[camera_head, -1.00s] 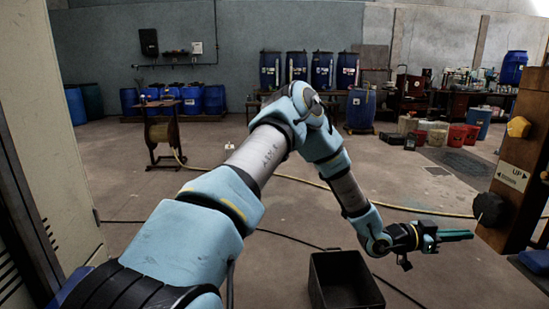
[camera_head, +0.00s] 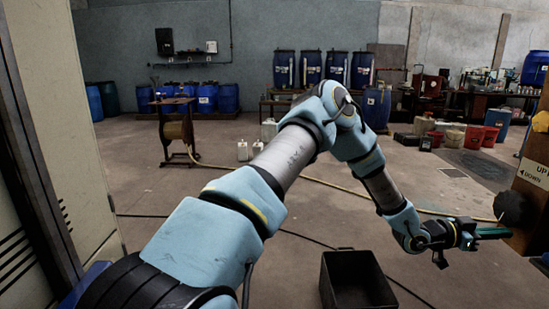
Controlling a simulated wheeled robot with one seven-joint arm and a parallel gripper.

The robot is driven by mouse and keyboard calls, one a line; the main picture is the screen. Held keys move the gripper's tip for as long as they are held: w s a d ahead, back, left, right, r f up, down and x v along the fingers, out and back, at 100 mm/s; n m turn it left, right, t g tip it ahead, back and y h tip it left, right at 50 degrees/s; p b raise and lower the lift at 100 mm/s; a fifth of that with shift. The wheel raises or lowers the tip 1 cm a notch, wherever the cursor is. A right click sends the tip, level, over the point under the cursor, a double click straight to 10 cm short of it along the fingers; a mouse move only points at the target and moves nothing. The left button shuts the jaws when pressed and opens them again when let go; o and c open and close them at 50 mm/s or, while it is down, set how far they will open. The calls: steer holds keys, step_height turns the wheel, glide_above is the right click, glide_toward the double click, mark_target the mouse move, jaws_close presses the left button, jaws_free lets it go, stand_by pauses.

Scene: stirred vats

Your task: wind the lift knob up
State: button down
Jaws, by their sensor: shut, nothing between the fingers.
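The lift knob (camera_head: 511,208) is a dark, round knob on the near left edge of a wooden post (camera_head: 530,215) at the right of the head view. A white label (camera_head: 534,173) above it reads "UP" and "DOWN", cut by the picture's edge. My gripper (camera_head: 492,232) has teal fingers, shut and empty. It points right, and its tips appear just below the knob, in front of the post's lower part. I cannot tell whether the tips touch the post or the knob.
A black open bin (camera_head: 356,282) stands on the floor below my forearm. A tan cabinet (camera_head: 75,130) bounds the left side. A yellow knob (camera_head: 541,121) sits higher on the post. Hoses cross the floor. Blue barrels (camera_head: 310,68) and red tubs (camera_head: 482,136) stand far back.

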steer(key=shift+w+r, duration=0.15)
steer(key=shift+r, duration=0.15)
steer(key=shift+w+f+b, duration=0.25)
steer(key=shift+w+b, duration=0.9)
steer(key=shift+b, duration=0.25)
steer(key=shift+w+d+r+b, duration=0.1)
steer(key=shift+w+b, duration=0.45)
steer(key=shift+w, duration=0.25)
steer(key=shift+w+r, duration=0.25)
steer(key=shift+w, duration=0.05)
steer(key=shift+f+b, duration=0.1)
steer(key=shift+b, duration=0.25)
steer(key=shift+w+f, duration=0.15)
steer(key=shift+f, duration=0.15)
steer(key=a, duration=0.6)
steer(key=shift+w, duration=0.15)
steer(key=shift+f, duration=0.1)
